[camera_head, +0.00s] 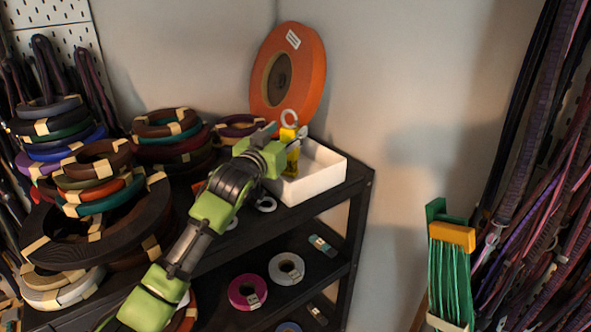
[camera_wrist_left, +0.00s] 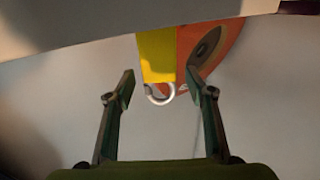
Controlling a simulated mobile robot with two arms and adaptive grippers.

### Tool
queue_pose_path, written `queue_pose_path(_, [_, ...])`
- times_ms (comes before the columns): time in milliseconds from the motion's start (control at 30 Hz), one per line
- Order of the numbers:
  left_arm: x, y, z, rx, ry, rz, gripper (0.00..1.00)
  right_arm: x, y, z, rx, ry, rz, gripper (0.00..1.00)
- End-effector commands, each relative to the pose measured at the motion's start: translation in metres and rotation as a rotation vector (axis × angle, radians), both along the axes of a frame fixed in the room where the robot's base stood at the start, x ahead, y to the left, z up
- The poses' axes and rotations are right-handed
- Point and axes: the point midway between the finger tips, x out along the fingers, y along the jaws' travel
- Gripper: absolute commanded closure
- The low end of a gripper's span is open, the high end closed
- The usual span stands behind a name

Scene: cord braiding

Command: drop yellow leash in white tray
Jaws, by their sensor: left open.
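The yellow leash (camera_head: 292,158) shows as a short upright yellow piece at the white tray (camera_head: 318,181), with a pale ring at its top. My left gripper (camera_head: 285,138) is beside it, over the tray's left side. In the left wrist view the leash (camera_wrist_left: 156,57) and its metal ring lie between and beyond the spread fingers (camera_wrist_left: 160,82). I see no finger touching it; the fingers are open. The leash's other end is hidden, and I cannot tell whether it rests on the tray floor. My right gripper is out of view.
The tray stands at the right end of a black shelf (camera_head: 352,190). A large orange spool (camera_head: 311,75) leans on the wall behind it. Stacked cord coils (camera_head: 100,165) crowd the left. Rolls of tape (camera_head: 248,291) lie on the lower shelf. Green cords (camera_head: 450,275) hang at the right.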

Motion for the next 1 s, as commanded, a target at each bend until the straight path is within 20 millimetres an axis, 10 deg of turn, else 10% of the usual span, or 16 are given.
queue_pose_path(1000, [-0.11,0.046,0.001,-0.001,-0.003,0.0,0.51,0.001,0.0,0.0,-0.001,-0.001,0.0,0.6])
